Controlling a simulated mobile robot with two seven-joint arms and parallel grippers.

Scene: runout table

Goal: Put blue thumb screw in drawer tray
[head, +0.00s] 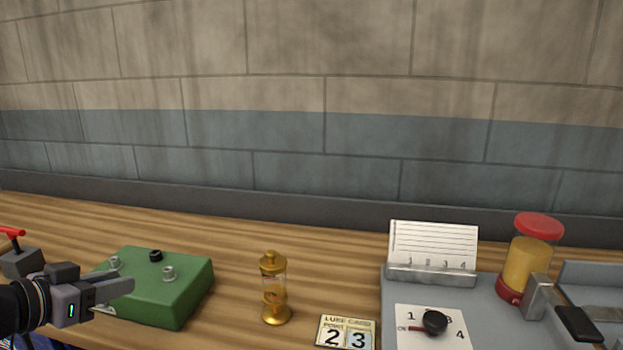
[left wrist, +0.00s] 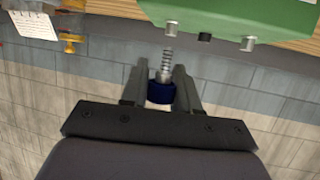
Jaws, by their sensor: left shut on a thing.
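My left gripper (head: 118,288) is at the lower left in the head view, in front of the green box (head: 160,290). In the left wrist view my left gripper (left wrist: 161,84) is shut on the blue thumb screw (left wrist: 160,94). The screw's dark blue head is between the fingers, and its silver threaded shank (left wrist: 167,66) points away from the palm towards the green box (left wrist: 235,16). The fingers hide the screw in the head view. I cannot make out a drawer tray for certain. My right gripper is not in view.
The green box has silver studs and a black one on top. A brass oiler (head: 272,292) and a lube card (head: 345,333) stand to its right. A grey panel (head: 460,305) with a black knob (head: 434,322), and a red-lidded jar (head: 535,255), are further right. A wall closes the back.

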